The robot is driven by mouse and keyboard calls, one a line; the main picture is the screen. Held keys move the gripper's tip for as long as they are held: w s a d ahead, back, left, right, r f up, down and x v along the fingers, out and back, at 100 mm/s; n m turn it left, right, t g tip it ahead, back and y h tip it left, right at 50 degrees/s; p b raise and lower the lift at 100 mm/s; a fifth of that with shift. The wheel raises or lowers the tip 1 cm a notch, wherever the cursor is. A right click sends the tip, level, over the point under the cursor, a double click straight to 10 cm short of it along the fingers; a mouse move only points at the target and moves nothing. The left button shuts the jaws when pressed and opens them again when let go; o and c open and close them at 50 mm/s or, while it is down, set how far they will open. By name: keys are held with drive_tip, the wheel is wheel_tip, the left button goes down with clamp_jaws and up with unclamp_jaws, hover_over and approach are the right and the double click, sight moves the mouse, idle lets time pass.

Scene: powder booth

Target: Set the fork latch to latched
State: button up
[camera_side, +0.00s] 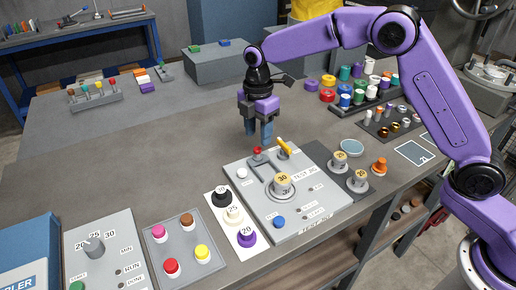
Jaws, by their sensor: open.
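A grey test jig panel (307,206) stands on the bench at the centre. At its back edge are a lever with a red knob (257,151) and a yellow lever (284,147), close together. I cannot tell for sure which of them is the fork latch, nor its position. My gripper (259,136) points down above and behind the red knob, with its jaws open and nothing visible between them. The fingertips look close to the knob, but whether they touch it is unclear.
Spools and small pots (345,99) fill the back right. The bench's left middle is clear.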

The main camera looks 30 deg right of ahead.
sight(258, 148)
wheel_tip(258, 148, down, 6)
idle(0.4)
clamp_jaws()
